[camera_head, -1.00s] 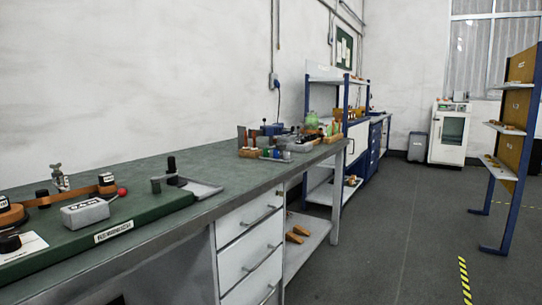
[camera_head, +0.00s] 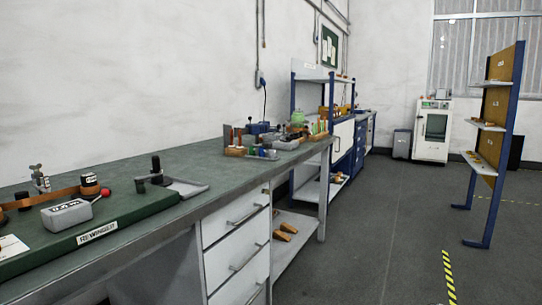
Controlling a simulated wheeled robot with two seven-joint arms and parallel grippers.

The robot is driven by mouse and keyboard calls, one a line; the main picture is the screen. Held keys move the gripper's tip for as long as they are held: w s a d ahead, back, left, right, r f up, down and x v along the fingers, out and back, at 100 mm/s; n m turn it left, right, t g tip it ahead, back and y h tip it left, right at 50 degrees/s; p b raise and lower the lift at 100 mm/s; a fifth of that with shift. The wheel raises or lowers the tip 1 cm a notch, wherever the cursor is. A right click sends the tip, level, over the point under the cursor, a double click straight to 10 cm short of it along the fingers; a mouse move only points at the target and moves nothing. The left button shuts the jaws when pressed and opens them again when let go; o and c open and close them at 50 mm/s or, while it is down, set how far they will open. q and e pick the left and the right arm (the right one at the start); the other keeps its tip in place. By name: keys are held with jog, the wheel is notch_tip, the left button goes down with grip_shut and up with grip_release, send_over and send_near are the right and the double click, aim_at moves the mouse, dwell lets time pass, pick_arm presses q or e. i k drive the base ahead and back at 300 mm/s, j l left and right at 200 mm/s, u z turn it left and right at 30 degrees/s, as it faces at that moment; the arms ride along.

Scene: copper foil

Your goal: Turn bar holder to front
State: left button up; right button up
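No part is clearly marked as the bar holder, and I cannot tell which thing it is. On the workbench (camera_head: 130,185) at the left stands a green base labelled REWINDER (camera_head: 140,215). It carries a copper-coloured strip (camera_head: 48,196), a black-topped roller (camera_head: 89,183), a metal clamp-like fitting (camera_head: 38,178) and a grey box (camera_head: 67,214). A dark upright handle (camera_head: 156,165) stands by a grey tray (camera_head: 188,188) at its right end. The left part of the base is cut off by the picture edge. Neither gripper shows.
Tools and small parts in a wooden rack (camera_head: 235,150) stand at the bench's far end. White drawers (camera_head: 236,270) are under the bench. A blue-framed shelf (camera_head: 498,130) stands at the right, and a white cabinet (camera_head: 432,132) at the back. The grey floor (camera_head: 385,230) between is open.

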aim_at(266, 145)
jog(key=i+l, duration=0.55)
jog(key=i+l+u, duration=0.15)
jog(key=i+l, duration=0.35)
jog(key=l, duration=0.15)
